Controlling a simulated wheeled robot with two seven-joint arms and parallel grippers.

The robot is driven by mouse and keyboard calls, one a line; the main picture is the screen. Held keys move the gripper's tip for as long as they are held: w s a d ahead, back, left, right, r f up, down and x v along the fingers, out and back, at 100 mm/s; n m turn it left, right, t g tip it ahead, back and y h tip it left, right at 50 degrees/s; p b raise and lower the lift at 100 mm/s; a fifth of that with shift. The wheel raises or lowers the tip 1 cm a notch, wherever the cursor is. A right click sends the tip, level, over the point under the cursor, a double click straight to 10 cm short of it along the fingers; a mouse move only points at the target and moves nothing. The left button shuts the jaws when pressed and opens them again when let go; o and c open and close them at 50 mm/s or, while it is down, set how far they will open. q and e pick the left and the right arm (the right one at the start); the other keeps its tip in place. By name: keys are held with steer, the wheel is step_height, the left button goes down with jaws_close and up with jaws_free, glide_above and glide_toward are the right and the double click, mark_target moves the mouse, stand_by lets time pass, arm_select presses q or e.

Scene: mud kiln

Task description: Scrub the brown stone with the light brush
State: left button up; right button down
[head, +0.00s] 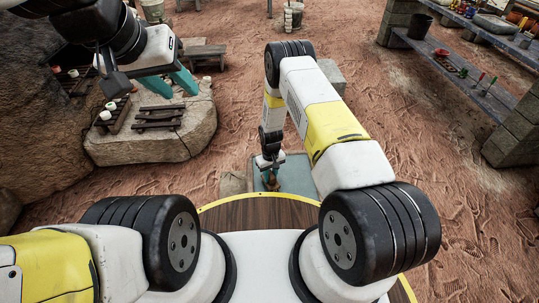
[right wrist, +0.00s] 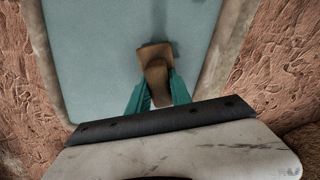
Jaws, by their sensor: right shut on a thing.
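My right gripper (right wrist: 158,92) is shut on a brown thing (right wrist: 156,68), with a teal finger on each side. The thing has a wider, flat far part and a narrower part between the fingers. I cannot tell for sure whether it is the brush or the stone. It is over a pale blue surface with a raised brown rim (right wrist: 230,40); contact with it is unclear. In the head view my right gripper (head: 270,180) points down at this basin, just beyond my base. My left gripper (head: 170,84) is open and empty, raised near a rock ledge at the left.
The rock ledge (head: 150,145) holds small wooden racks (head: 158,117) and pale cups (head: 105,115). A flat tan slab (head: 232,183) lies left of the basin. Shelves on grey blocks (head: 440,55) stand at the far right. Open reddish ground (head: 410,130) lies between.

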steer(key=shift+w+a+r, duration=0.1)
steer(key=shift+w+a, duration=0.1)
steer(key=shift+w, duration=1.1)
steer(key=shift+w+a+f, duration=0.1)
steer(key=shift+w+a, duration=0.15)
steer(key=shift+w, duration=1.05)
steer(key=shift+w+a+r, duration=0.1)
steer(key=shift+w+a, duration=0.1)
steer(key=shift+w, duration=1.1)
steer(key=shift+w+a, duration=0.15)
steer(key=shift+w, duration=0.6)
steer(key=shift+w+a, duration=0.15)
steer(key=shift+w, duration=0.55)
steer(key=shift+r, duration=1.4)
steer(key=shift+r, duration=0.1)
